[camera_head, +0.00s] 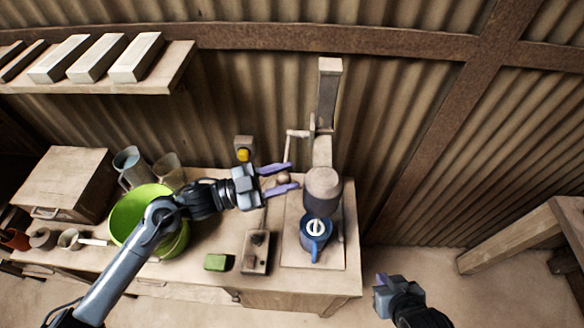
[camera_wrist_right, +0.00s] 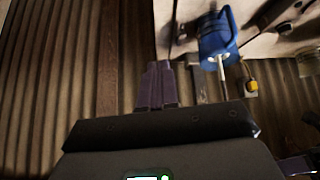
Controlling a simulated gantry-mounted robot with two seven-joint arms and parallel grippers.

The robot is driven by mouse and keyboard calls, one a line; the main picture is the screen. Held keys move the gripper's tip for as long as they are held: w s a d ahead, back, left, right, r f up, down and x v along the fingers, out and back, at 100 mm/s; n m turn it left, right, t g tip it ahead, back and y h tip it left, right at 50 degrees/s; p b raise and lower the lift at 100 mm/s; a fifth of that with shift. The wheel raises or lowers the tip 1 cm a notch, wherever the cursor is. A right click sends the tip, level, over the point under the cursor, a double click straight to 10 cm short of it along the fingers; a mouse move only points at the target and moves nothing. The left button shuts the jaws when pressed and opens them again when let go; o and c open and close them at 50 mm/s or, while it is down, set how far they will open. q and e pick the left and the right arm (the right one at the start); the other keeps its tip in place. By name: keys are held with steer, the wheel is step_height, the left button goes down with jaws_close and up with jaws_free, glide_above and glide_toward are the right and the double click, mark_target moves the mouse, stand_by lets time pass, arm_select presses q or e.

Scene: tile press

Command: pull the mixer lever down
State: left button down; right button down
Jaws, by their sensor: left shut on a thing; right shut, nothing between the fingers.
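The mixer (camera_head: 322,190) stands at the right end of the workbench, with a tall post behind its round grey-brown head. Its lever (camera_head: 288,150) hangs on the left side of the post and runs down to a round knob. My left gripper (camera_head: 284,179) is shut on this knob, with one purple finger on each side of it. A blue mug (camera_head: 315,238) stands under the mixer head; it also shows in the right wrist view (camera_wrist_right: 215,38). My right gripper (camera_head: 383,280) is off the bench, right of its front corner. Its purple fingers (camera_wrist_right: 158,82) are together and empty.
A green bucket (camera_head: 128,215) stands under my left arm. A control box (camera_head: 256,252) and a green block (camera_head: 216,262) lie left of the mixer base. A yellow button (camera_head: 243,155) is on the wall side. A shelf (camera_head: 175,75) with blocks hangs at upper left.

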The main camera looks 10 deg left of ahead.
arm_select(q)
steer(key=shift+w+a+r, duration=0.1)
steer(key=shift+w+r, duration=0.05)
arm_select(e)
steer(key=w+a+r+n+t+y, duration=0.3)
steer(key=w+a+r+n+y, duration=0.35)
steer(key=w+a+r, duration=0.55)
steer(key=w+a+r+n+t+y, duration=0.2)
steer(key=w+a+r+n+y, duration=0.4)
steer(key=w+r, duration=0.7)
steer(key=w+d+r+n+g+h, duration=0.1)
steer(key=w+d+r+n, duration=0.1)
steer(key=d+r+n, duration=0.4)
steer(key=w+d+r+n+g, duration=0.1)
steer(key=w+r+n, duration=0.25)
steer(key=r, duration=0.45)
steer(key=m+g+h, duration=0.6)
steer(key=g+h, duration=0.1)
steer(key=g, duration=0.4)
glide_toward(287, 177)
steer(key=w+v, duration=0.1)
steer(key=v, duration=0.5)
arm_select(q)
steer(key=shift+w+f, duration=0.1)
steer(key=shift+f, duration=0.1)
arm_select(e)
steer(key=x, duration=1.3)
steer(key=shift+s+f, duration=0.1)
steer(key=shift+s, duration=0.3)
